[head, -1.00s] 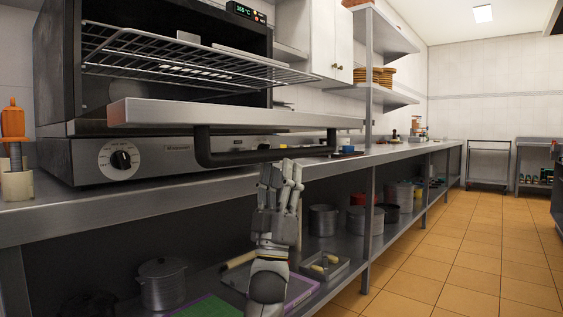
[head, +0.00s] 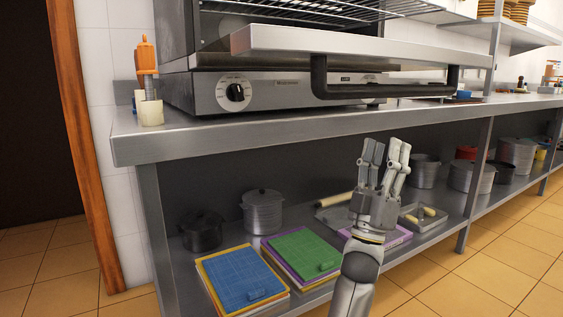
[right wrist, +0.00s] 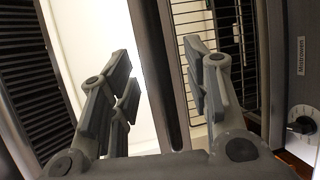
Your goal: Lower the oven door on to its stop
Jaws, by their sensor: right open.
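The oven door (head: 290,40) stands out from the oven (head: 190,85), close to level, showing its pale edge in the head view. Its dark bar handle (head: 385,90) hangs along the front edge. My right gripper (head: 385,145) is open, fingers pointing up, below the handle and apart from it in the head view. In the right wrist view the open fingers (right wrist: 165,85) show with a dark bar between them in the picture. I cannot tell that bar's distance. The door's hinge and stop are not visible. My left gripper is not in view.
The steel counter (head: 210,137) runs under the oven. An orange-topped bottle (head: 148,65) stands left of it. The lower shelf holds pots (head: 263,212), a blue board (head: 240,279) and a green board (head: 302,252). A wire rack (head: 320,8) shows above the door. Tiled floor is clear at right.

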